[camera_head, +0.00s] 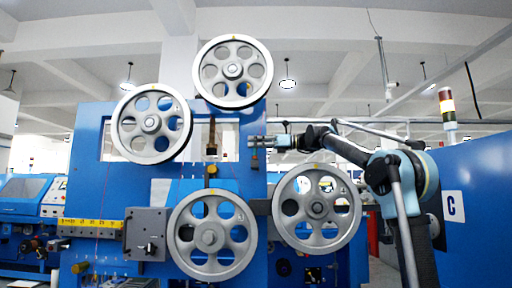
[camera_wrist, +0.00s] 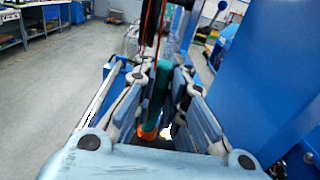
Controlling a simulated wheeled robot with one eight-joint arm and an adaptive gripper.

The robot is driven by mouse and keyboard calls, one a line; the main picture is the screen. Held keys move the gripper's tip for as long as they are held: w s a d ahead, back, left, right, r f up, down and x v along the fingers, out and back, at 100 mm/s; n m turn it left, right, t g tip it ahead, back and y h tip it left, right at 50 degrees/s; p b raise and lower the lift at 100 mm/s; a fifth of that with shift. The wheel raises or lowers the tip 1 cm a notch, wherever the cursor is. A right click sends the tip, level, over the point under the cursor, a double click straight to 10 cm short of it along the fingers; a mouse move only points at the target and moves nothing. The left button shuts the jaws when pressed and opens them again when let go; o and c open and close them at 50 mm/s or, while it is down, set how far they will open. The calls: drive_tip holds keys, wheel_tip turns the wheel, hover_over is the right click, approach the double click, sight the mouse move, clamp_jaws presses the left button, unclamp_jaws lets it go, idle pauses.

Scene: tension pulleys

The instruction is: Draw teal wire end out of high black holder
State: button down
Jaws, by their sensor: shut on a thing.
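My gripper (camera_wrist: 162,88) is shut on the teal wire end (camera_wrist: 161,82), which stands between its two fingers in the wrist view. An orange part (camera_wrist: 148,131) shows below the teal piece, near the palm. In the head view my gripper (camera_head: 257,142) reaches in from the right, at the right edge of the blue machine and below the top pulley. The teal wire end is too small to make out there. A dark upright piece (camera_head: 211,136) left of my gripper may be the high black holder; I cannot tell for certain. A gap shows between it and my gripper.
Large grey spoked pulleys stand around my gripper: top (camera_head: 233,71), upper left (camera_head: 151,123), lower left (camera_head: 211,235) and lower right (camera_head: 317,208). Thin red and dark wires (camera_wrist: 150,25) run away from the fingers. A blue panel (camera_wrist: 265,75) stands close on the right in the wrist view.

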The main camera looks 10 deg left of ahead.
drive_tip(key=shift+r, duration=2.05)
idle(1.0)
